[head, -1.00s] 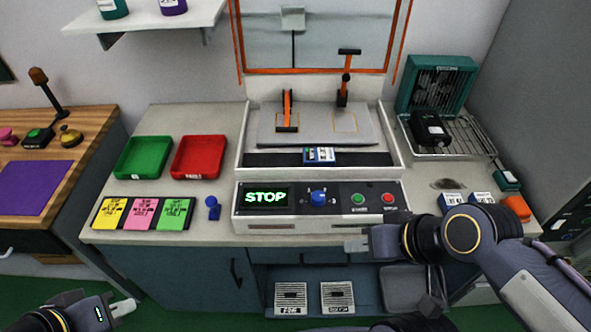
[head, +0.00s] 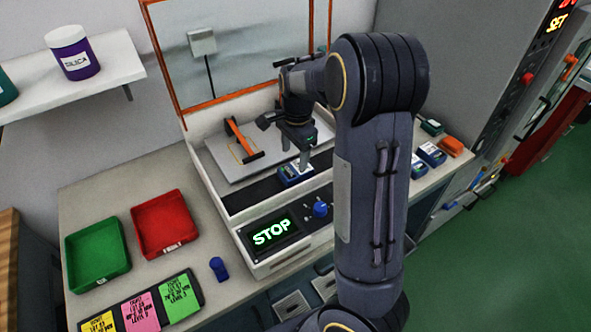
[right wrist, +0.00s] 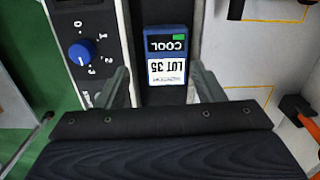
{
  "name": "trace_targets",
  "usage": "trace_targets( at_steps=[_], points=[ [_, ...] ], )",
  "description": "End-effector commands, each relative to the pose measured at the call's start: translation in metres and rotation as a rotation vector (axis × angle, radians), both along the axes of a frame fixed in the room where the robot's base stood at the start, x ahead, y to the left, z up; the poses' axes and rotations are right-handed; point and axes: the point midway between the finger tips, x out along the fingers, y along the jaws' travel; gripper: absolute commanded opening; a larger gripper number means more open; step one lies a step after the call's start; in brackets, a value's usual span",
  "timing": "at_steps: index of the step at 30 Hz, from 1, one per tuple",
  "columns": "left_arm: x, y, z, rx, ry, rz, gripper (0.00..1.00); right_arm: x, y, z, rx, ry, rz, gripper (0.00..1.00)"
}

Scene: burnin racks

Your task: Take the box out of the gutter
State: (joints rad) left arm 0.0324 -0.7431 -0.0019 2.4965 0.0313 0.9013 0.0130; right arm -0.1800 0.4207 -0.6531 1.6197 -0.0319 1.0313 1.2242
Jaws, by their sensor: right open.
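The box (head: 296,173), blue with a white label, lies in the dark gutter (head: 247,195) between the machine's STOP panel and its raised plate. In the right wrist view the box (right wrist: 166,57) reads COOL and LOT 35 and shows a small green patch. My right gripper (head: 295,158) points down over the box, open. In the right wrist view its two fingers stand on either side of the box's near end, with nothing visibly gripped. Whether they touch it I cannot tell. My left gripper is out of view.
The STOP panel (head: 272,233) with a blue knob (head: 320,209) borders the gutter in front. An orange-handled clamp (head: 243,140) stands on the plate behind. Red (head: 166,223) and green (head: 98,255) trays sit left. More blue boxes (head: 432,153) lie right, partly behind my arm.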

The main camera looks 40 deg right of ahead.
Motion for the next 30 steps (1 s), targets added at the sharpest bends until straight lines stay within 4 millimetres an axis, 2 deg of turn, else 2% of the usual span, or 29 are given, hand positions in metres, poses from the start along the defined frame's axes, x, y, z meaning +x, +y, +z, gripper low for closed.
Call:
trace_targets(
  at_steps=[3, 11, 21, 29, 30],
  points=[
    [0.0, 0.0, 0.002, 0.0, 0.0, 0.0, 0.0, 0.007, -0.006, -0.007, -0.033, 0.024, -0.048, 0.62],
    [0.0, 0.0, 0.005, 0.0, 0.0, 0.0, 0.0, 0.008, -0.008, -0.035, -0.036, 0.027, -0.058, 0.62],
    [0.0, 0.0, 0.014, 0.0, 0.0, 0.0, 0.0, 0.009, -0.012, -0.08, -0.035, 0.026, -0.056, 0.62],
    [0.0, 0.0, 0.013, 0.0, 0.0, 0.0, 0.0, 0.009, -0.011, -0.083, -0.035, 0.023, -0.055, 0.62],
    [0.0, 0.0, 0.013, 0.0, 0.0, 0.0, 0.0, 0.009, -0.011, -0.083, -0.035, 0.023, -0.055, 0.59]
  ],
)
